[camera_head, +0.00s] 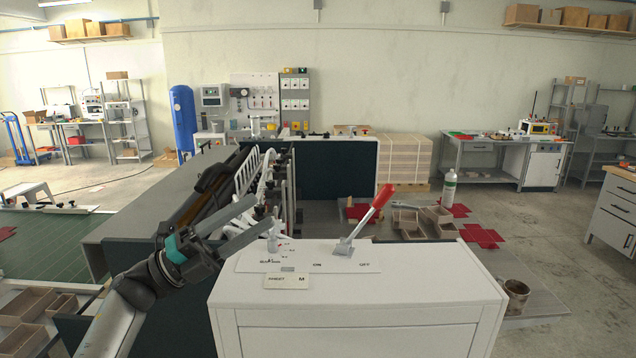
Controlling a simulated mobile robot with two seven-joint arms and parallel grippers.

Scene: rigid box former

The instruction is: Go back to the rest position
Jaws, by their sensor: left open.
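My left arm comes in from the lower left. My left gripper (249,219) is open, its two fingers apart with nothing between them. It is over the left edge of a white machine cabinet (360,342). On the cabinet top, a lever with a red handle (378,203) leans up to the right, over the printed ON and OFF marks. A small pale knob (272,243) stands near the fingertips, and I see a gap between them in the picture. My right gripper does not show.
Behind the cabinet is the box former with white guide bars (246,172). A metal can (515,296) stands beside the cabinet. Floor at far right is clear.

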